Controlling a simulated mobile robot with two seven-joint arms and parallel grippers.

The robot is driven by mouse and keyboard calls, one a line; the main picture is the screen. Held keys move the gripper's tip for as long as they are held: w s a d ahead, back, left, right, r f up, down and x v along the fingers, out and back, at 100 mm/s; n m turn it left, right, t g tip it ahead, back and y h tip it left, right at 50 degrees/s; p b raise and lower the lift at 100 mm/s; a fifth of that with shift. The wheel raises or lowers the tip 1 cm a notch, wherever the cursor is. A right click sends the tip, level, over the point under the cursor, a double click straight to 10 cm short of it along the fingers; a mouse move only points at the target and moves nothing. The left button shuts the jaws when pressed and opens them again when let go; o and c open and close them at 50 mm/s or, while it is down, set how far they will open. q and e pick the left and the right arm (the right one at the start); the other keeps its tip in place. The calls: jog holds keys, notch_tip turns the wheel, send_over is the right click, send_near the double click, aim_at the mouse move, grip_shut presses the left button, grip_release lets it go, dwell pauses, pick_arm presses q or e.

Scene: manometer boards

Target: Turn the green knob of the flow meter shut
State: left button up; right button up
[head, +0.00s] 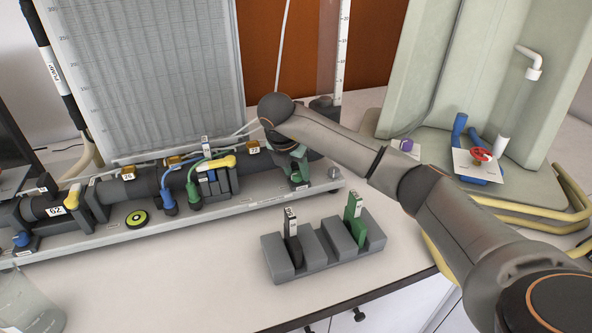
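My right arm reaches in from the right, and its gripper (299,172) points down at the right end of the dark pipe on the manometer board. Dull green parts show at its tip. I cannot tell which are fingers and which might be a knob, nor whether the gripper is open or shut. No clearly separate green knob shows; it may be hidden by the hand. A tall clear tube with a scale (343,50) stands behind the wrist, its foot partly covered by the arm. A yellow-green ringed disc (137,217) lies on the board's base, left of the gripper. My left gripper is out of view.
A grey holder (318,264) with a black and a green tagged piece (355,218) stands in front of the gripper. Yellow (220,163), blue and green fittings line the pipe. A red knob (481,155) is at the right.

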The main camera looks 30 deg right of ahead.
jog(key=v, duration=1.2)
jog(key=shift+r+p, duration=0.3)
jog(key=shift+p, duration=0.15)
jog(key=shift+s+f, duration=0.1)
jog(key=shift+s, duration=0.05)
